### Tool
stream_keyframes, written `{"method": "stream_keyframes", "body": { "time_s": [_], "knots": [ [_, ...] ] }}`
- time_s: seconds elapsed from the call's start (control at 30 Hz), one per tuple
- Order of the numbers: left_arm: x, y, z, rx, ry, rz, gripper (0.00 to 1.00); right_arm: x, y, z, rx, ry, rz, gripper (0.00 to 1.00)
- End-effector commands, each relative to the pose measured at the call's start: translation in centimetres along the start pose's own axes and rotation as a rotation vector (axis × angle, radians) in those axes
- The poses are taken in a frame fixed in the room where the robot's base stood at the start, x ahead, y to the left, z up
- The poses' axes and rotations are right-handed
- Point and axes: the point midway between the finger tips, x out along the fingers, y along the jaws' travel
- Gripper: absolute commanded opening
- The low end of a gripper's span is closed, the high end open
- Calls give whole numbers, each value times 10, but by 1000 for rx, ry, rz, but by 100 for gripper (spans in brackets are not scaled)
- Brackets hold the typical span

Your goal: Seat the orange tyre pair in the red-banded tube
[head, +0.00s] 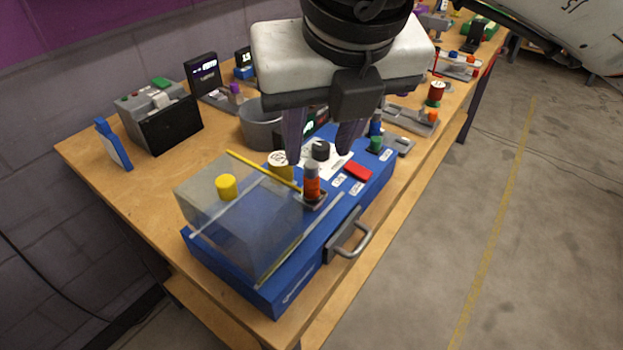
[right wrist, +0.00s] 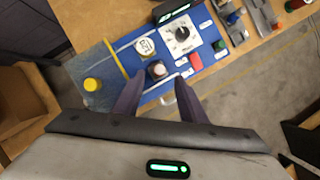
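My right gripper (head: 318,158) is open, pointing down over the blue machine (head: 262,288). I cannot tell whether this cylinder is the orange tyre pair or the tube. Further back, a dark red, white-topped cylinder (head: 437,92) stands beside a small orange piece (head: 432,116). My left gripper is not in view.
The machine carries a clear cover (head: 235,225), a yellow bar (head: 245,163), a yellow knob (head: 226,186), a black dial (head: 320,150), a red button (head: 358,171) and a front handle (head: 347,238). A grey bucket (head: 257,128) stands behind.

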Motion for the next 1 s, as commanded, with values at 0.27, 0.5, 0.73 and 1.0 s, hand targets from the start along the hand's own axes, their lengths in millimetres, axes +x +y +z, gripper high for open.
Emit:
{"method": "stream_keyframes", "body": {
  "time_s": [0.27, 0.5, 0.73, 1.0],
  "knots": [
    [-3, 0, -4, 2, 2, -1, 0, 40, 1, 2, -1, 4, 1, 38],
    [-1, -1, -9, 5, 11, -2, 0, 50, 1, 2, -2, 1, 1, 38],
    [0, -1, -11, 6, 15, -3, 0, 50, 1, 2, -2, 2, 1, 18],
    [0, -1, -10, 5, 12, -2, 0, 49, 1, 2, -2, 1, 2, 0]
  ]
}}
